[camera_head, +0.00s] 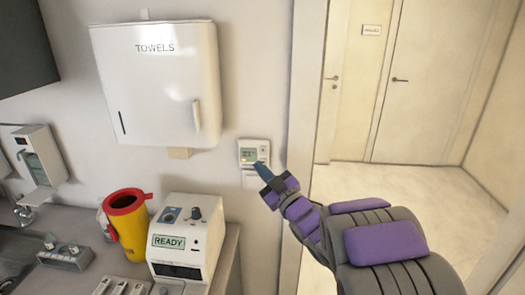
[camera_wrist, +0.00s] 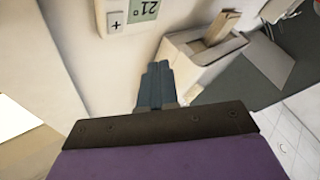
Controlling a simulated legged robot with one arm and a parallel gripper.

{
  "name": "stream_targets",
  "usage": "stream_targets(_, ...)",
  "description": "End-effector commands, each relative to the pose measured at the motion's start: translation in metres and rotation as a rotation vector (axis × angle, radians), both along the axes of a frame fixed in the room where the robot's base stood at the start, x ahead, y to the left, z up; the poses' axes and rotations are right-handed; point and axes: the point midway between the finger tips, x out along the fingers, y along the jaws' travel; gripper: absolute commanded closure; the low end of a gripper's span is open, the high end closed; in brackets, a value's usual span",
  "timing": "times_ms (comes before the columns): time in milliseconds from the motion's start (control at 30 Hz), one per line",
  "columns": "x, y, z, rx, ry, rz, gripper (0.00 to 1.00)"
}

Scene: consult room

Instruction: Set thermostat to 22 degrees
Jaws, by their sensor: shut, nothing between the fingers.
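The thermostat (camera_head: 254,150) is a small white unit on the wall, right of the towel dispenser and left of the door frame. In the wrist view its display (camera_wrist: 144,9) reads 21°, upside down, at the top edge. A grey plus button (camera_wrist: 115,22) sits beside the display; the rest of the unit is cut off. My gripper (camera_head: 261,167) is shut and empty, its blue-grey tips overlapping the thermostat's lower right in the head view. In the wrist view my gripper (camera_wrist: 157,72) points toward the thermostat, apart from the plus button in the picture. I cannot tell whether it touches anything.
A white towel dispenser (camera_head: 157,85) hangs at upper left. Below are a counter with a yellow bin (camera_head: 126,232) with a red rim and a white device (camera_head: 186,246) showing READY. The door frame (camera_head: 305,90) is close on the right; open floor (camera_head: 400,200) lies beyond.

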Motion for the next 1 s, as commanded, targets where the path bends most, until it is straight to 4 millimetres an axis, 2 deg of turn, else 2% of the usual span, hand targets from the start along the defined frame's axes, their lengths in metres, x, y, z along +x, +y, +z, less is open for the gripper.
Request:
stream_targets(300, 0.042, -0.003, 0.002, 0.000, -0.002, -0.001, 1.00)
stream_targets(433, 0.055, -0.003, 0.001, 0.000, 0.001, -0.001, 1.00)
stream_targets(1000, 0.060, -0.002, 0.000, 0.001, 0.000, -0.001, 1.00)
